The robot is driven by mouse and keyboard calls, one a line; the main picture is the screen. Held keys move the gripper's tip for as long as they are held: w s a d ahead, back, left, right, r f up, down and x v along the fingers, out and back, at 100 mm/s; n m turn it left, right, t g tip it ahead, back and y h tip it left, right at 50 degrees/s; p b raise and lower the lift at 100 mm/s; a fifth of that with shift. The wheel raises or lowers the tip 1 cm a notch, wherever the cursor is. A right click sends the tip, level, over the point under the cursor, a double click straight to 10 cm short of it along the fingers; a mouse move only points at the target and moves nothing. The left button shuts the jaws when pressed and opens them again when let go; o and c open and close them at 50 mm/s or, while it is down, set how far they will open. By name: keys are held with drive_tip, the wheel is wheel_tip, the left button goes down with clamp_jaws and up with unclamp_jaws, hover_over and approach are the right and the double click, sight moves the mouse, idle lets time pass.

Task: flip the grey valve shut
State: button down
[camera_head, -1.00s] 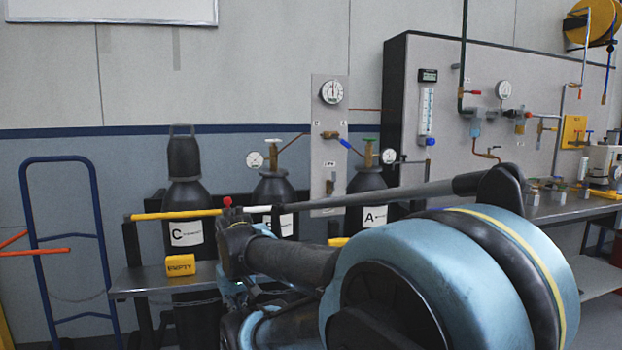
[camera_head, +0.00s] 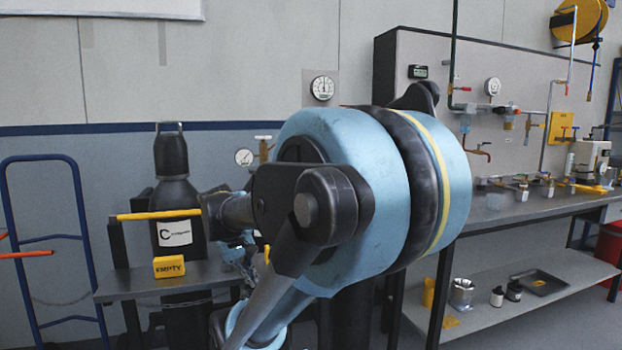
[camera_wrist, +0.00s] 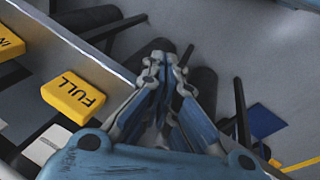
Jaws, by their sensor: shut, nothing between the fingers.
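I cannot pick out a grey valve for certain in either view. My gripper (camera_wrist: 165,68) is shut and empty in the wrist view, its blue and grey fingers drawn together above the floor, near the metal edge of a bench (camera_wrist: 92,47). In the head view my arm covers most of the middle, including much of the gas cylinders. Small valves with red and blue handles, such as the red-handled one (camera_head: 461,89), sit on the pipe panel (camera_head: 420,130) at the right.
A dark cylinder marked C (camera_head: 178,195) stands behind a yellow bar (camera_head: 150,216). A yellow EMPTY block (camera_head: 169,267) is on the low bench. A yellow FULL block (camera_wrist: 74,98) shows in the wrist view. A blue hand truck (camera_head: 75,200) stands left; a workbench (camera_head: 500,222) runs right.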

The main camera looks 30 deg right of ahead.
drive_tip(key=w+d+r+m+g+h, duration=0.3)
drive_tip(key=w+d+r+g+h, duration=0.2)
drive_tip(key=w+d+r+h, duration=0.8)
drive_tip(key=w+d+r, duration=0.6)
drive_tip(key=w+r, duration=0.2)
drive_tip(key=w, duration=0.2)
drive_tip(key=shift+w+d+r+g+h, duration=0.15)
drive_tip(key=shift+w+d+g+h, duration=0.15)
drive_tip(key=shift+w+d+g, duration=0.1)
drive_tip(key=shift+s, duration=0.1)
drive_tip(key=x, duration=1.4)
